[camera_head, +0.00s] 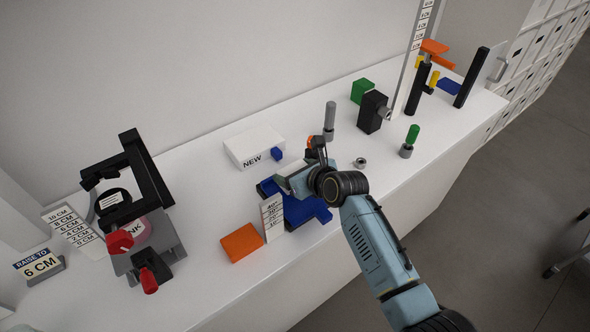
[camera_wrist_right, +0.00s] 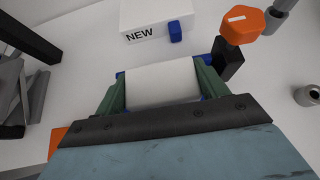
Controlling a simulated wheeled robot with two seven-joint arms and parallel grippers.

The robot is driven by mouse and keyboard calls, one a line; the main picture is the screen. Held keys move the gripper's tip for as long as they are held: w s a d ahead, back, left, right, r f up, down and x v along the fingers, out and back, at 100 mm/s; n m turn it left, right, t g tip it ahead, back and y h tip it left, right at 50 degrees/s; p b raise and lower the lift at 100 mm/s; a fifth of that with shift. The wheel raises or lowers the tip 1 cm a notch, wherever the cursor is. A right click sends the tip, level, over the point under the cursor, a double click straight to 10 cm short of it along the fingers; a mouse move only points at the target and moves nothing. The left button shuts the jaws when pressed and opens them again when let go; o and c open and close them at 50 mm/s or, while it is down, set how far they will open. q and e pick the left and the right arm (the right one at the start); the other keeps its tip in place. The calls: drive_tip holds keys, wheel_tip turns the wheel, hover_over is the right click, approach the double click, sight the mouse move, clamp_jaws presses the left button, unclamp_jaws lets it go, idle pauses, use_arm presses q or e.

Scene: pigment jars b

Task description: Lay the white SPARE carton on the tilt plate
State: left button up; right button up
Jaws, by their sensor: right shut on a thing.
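The white carton (camera_wrist_right: 160,82) is between the fingers of my right gripper (camera_wrist_right: 157,76), which is shut on it. No lettering shows on its visible face. In the head view my right gripper (camera_head: 294,178) is over the blue tilt plate (camera_head: 306,211), which has an angle scale card (camera_head: 272,218) at its near left side. Blue edges also show beside the carton in the wrist view (camera_wrist_right: 120,75). I cannot tell whether the carton touches the plate. My left gripper is not in view.
A white box marked NEW (camera_head: 254,147) with a blue tab stands behind the plate. An orange block (camera_head: 242,242) lies to its left. A black-framed press (camera_head: 143,172) stands further left. A grey peg (camera_head: 330,118) and a metal nut (camera_head: 360,162) are to the right.

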drive_tip(key=shift+f, duration=0.3)
drive_tip(key=o, duration=1.1)
